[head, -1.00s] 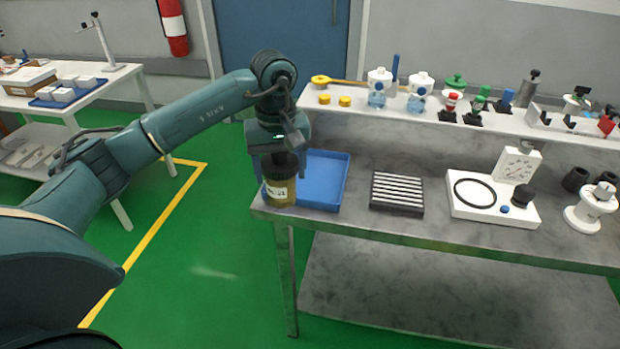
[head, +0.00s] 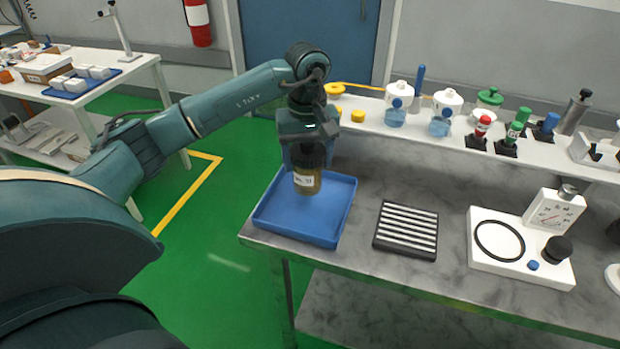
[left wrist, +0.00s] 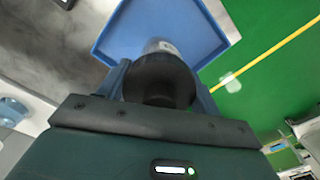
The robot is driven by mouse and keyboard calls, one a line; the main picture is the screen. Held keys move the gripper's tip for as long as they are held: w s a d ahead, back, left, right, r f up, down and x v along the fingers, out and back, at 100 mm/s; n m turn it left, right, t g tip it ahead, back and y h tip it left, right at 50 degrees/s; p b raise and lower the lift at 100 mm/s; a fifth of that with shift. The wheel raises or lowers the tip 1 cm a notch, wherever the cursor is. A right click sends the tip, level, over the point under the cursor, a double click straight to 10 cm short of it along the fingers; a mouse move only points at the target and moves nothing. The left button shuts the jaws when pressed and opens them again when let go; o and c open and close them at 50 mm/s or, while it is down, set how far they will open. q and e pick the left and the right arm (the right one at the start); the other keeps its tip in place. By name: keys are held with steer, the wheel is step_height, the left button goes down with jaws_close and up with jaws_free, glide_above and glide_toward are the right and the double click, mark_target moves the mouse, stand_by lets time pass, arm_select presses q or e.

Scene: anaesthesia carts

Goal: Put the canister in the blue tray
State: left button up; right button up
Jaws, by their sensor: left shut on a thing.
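The canister (head: 307,181) is yellowish-brown with a white label and a dark top. My left gripper (head: 306,158) is shut on its top and holds it upright over the blue tray (head: 328,236). In the left wrist view the canister's dark lid (left wrist: 160,80) sits between the two fingers, with the blue tray (left wrist: 120,38) behind it. I cannot tell whether the canister's base touches the tray floor. The tray lies at the left end of the grey bench. My right gripper is not in view.
A black slotted block (head: 406,230) lies right of the tray. A white device with a dial (head: 525,245) stands further right. A raised white shelf (head: 455,133) behind carries bottles and colored fittings. Another table with a blue tray (head: 95,84) stands at far left.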

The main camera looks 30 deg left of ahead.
mark_target(308, 177)
arm_select(q)
steer(key=shift+f, duration=0.8)
step_height(308, 177, down, 3)
steer(key=shift+f+p, duration=0.1)
steer(key=shift+p, duration=0.2)
steer(key=shift+f, duration=0.25)
steer(key=shift+f, duration=0.1)
steer(key=o, duration=1.1)
